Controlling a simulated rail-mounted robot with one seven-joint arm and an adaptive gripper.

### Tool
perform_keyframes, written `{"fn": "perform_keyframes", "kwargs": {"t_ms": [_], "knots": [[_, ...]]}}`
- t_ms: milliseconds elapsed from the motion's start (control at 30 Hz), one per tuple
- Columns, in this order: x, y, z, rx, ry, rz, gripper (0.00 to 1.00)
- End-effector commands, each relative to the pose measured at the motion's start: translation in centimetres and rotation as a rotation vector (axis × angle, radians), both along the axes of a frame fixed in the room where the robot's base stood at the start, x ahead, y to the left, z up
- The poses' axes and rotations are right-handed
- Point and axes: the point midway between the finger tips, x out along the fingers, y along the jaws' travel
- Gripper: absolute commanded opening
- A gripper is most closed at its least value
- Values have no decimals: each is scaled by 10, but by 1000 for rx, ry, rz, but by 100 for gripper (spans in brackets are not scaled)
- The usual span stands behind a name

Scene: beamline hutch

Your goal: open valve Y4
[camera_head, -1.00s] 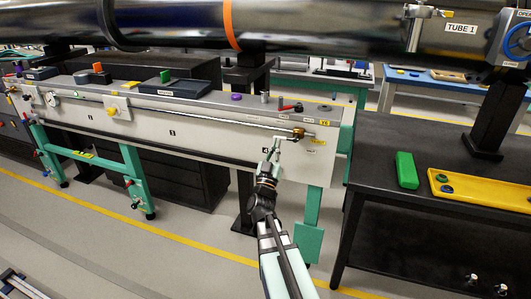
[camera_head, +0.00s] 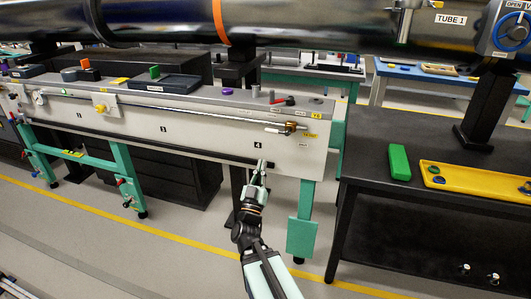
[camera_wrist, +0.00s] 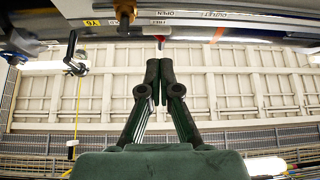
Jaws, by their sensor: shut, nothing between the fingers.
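A brass valve body (camera_head: 290,127) sits on a thin pipe at the right end of the long grey panel (camera_head: 215,133). My gripper (camera_head: 262,165) is shut and empty, below and left of the brass body, near the panel's lower edge. In the wrist view the shut fingertips (camera_wrist: 153,63) point toward the panel's edge. A brass piece (camera_wrist: 122,25) and an upside-down OPEN marking (camera_wrist: 170,22) lie beyond them. The valve's handle position is unclear.
A black table (camera_head: 440,185) stands at the right, with a green block (camera_head: 399,162) and a yellow tray (camera_head: 478,183). A large dark tube (camera_head: 330,25) runs above the panel. A green leg (camera_head: 303,225) supports the panel. The floor in front is open.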

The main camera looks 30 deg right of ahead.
Motion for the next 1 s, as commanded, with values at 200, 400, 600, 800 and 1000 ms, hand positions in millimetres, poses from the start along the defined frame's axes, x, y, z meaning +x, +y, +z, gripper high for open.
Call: {"fn": "perform_keyframes", "kwargs": {"t_ms": [200,400,600,800,1000], "knots": [[-10,13,-8,2,4,0,0],[-16,19,-14,2,1,0,0],[-19,22,-18,0,0,-1,0],[-13,23,-26,34,9,38,0],[25,38,-65,163,166,219,0]]}}
